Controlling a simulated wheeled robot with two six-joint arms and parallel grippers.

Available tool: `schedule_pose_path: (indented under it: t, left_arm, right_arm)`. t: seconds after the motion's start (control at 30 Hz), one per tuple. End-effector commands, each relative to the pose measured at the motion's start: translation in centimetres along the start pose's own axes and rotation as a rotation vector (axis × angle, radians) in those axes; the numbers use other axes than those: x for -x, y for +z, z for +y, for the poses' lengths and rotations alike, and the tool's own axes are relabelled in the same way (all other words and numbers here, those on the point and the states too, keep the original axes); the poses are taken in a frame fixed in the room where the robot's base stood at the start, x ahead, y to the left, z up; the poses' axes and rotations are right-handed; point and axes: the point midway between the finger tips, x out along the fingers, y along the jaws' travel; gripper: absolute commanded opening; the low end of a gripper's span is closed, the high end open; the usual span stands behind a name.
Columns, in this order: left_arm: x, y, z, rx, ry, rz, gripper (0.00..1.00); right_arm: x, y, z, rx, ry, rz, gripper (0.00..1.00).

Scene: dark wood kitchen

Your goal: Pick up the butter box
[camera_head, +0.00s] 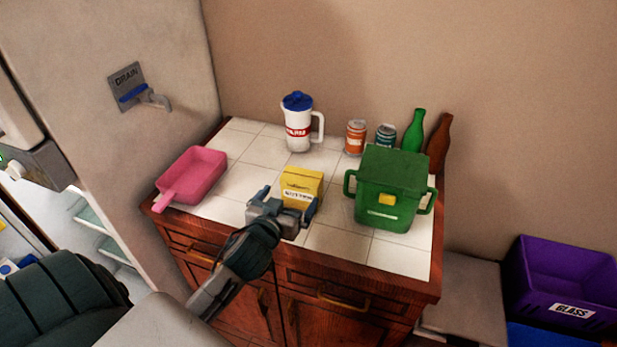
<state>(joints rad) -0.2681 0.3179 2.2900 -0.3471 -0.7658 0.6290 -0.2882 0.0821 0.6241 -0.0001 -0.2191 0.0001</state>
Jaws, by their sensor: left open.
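The butter box, a small yellow carton (302,182) with a white label, stands on the white tiled counter top (335,240) near its middle. My left gripper (284,200) is open at the near side of the box, with one finger to the left and one at the right. Its body hides the lower front of the box. I cannot tell whether the fingers touch the box. My right gripper is not in the view.
A green lidded bin (391,185) stands close to the right of the box. A pink pan (192,174) lies at left. A white jug (298,125), two cans (355,137) and two bottles (413,133) stand behind. A purple crate (562,280) is right of the cabinet.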

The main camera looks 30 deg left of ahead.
Motion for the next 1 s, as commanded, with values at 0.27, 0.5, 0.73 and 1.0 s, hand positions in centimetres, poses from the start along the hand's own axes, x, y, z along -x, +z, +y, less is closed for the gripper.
schedule_pose_path:
  t: [0.27,0.5,0.73,1.0]
  left_arm:
    - [-3.8,-0.4,0.0,0.002,-0.001,0.001,1.00]
    - [-5.8,-0.4,0.1,0.003,-0.001,0.001,1.00]
    - [-8.8,-0.9,0.3,0.002,-0.001,0.001,1.00]
    - [-10.7,-0.5,0.3,0.001,0.000,0.001,1.00]
  right_arm:
    - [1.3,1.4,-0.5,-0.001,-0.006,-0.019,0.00]
    - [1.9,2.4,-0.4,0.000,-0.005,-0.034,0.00]
    - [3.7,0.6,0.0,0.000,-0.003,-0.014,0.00]
    - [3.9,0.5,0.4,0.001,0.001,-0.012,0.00]
